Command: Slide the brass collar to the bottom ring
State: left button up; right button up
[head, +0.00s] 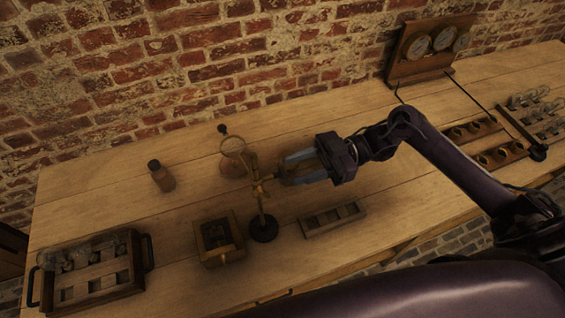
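A stand with a round black base (264,229) and an upright brass rod (261,205) stands near the middle of the bench. Brass fittings (258,187) show on the rod. They are small and dark, so I cannot tell clearly which is the collar and which are rings. My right gripper (284,171) comes in from the right, its two fingers apart and pointing at the rod. The fingertips are just right of the rod at about the height of the fittings. I see nothing clearly held between them. My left gripper is out of view.
A round flask (233,165) and a brown bottle (161,176) stand behind and left. A brass-edged box (218,240), a slotted wooden block (333,219) and a handled crate (93,291) flank the stand. A gauge panel (432,47) is at the back.

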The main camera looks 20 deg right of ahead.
aim_at(285, 172)
jog(key=a+p, duration=0.1)
jog(key=a, duration=0.2)
jog(key=shift+w+a, duration=0.1)
jog(key=shift+a, duration=0.35)
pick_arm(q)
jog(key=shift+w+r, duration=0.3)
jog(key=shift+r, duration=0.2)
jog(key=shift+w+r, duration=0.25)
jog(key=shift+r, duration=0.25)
pick_arm(e)
grip_shut()
